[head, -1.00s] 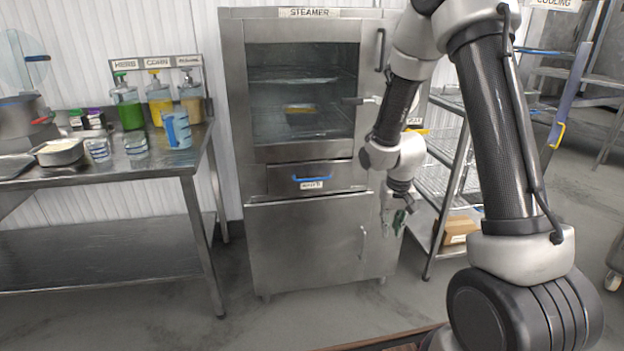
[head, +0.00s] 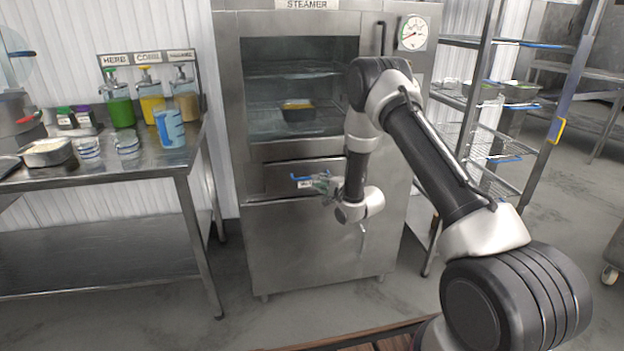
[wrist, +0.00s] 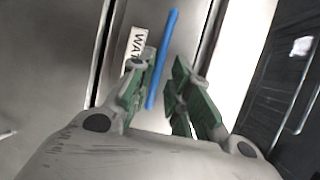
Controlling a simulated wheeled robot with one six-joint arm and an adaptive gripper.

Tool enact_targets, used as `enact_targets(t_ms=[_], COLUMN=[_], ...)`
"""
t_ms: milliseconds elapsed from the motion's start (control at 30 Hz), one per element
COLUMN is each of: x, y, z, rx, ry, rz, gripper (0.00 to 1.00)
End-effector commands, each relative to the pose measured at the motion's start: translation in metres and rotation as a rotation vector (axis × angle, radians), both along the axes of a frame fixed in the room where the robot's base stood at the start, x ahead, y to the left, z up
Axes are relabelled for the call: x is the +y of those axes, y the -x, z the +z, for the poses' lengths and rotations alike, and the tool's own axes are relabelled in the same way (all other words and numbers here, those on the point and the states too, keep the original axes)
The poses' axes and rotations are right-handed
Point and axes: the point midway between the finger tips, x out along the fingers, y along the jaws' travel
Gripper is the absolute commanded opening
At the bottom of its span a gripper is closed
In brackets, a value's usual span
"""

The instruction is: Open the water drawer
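The water drawer (head: 277,181) is a steel front low in the steamer, below its glass door, and looks closed. Its blue bar handle (head: 308,177) is partly hidden by my gripper (head: 322,184) in the head view. In the wrist view the blue handle (wrist: 162,60) runs as a slanting bar beside the white label (wrist: 136,45), of which "WAT" is readable. My gripper (wrist: 158,100) has its green-padded fingers apart, with the near end of the handle between or just beyond their tips. Whether a finger touches the handle cannot be told.
The steamer (head: 255,235) has a glass door with a tray inside, above the drawer. A steel table (head: 185,165) with pump bottles, cups and containers stands left. A wire rack (head: 480,130) stands right. The floor before the steamer is clear.

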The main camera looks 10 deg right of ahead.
Motion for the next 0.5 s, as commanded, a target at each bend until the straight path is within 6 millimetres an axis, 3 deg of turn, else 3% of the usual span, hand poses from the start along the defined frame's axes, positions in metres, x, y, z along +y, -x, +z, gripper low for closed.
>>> enact_targets(t_ms=[300, 500], x=[0.019, 0.022], y=[-0.044, -0.052], z=[-0.009, -0.011], rx=[0.0, 0.001], ry=[0.002, 0.003], rz=[-0.001, 0.0], gripper=[0.19, 0.19])
